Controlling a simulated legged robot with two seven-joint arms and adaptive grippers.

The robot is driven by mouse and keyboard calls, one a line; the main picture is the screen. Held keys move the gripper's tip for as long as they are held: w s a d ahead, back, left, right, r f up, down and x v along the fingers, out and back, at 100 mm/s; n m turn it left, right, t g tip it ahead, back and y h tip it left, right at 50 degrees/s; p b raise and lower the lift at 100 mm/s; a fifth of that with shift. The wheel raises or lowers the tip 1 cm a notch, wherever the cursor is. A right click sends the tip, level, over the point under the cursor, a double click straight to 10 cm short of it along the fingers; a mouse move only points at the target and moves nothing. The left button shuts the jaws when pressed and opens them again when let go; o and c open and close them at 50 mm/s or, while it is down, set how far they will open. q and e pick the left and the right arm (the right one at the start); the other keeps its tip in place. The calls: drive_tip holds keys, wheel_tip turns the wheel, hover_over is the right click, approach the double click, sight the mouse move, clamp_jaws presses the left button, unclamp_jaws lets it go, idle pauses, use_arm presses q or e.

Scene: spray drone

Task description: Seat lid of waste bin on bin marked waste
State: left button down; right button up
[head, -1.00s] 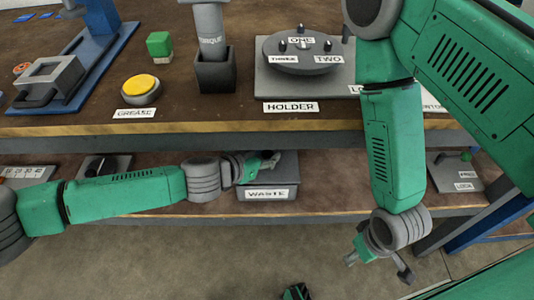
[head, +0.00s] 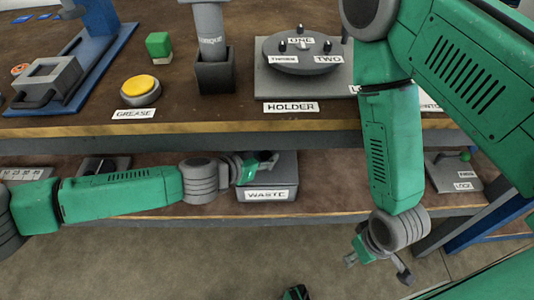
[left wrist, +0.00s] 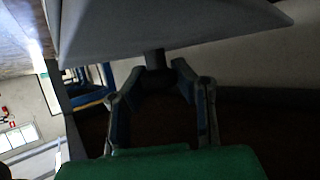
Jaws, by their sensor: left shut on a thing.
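The grey bin with the WASTE label (head: 266,195) stands on the lower shelf in the head view. My left gripper (head: 266,161) is over the bin's top. In the left wrist view, my left gripper (left wrist: 156,80) is shut on the dark knob of the grey lid (left wrist: 165,25), whose broad plate fills the top of the picture. My gripper and wrist partly hide the bin's top, so I cannot tell whether the lid rests flush on the rim. My right gripper (head: 379,264) hangs before the shelf at the right, fingers spread and empty.
The lower shelf's front edge (head: 330,213) lies below the bin. A plate with a LOCK label (head: 455,172) sits at the shelf's right. The shelf is bare just right of the bin.

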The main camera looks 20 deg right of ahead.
use_arm(q)
drive_tip(key=shift+s+f+b, duration=0.1)
drive_tip(key=shift+f+b, duration=0.35)
drive_tip(key=shift+b, duration=0.35)
idle(0.6)
drive_tip(key=c, duration=1.3)
unclamp_jaws()
drive_tip(key=shift+o, duration=0.2)
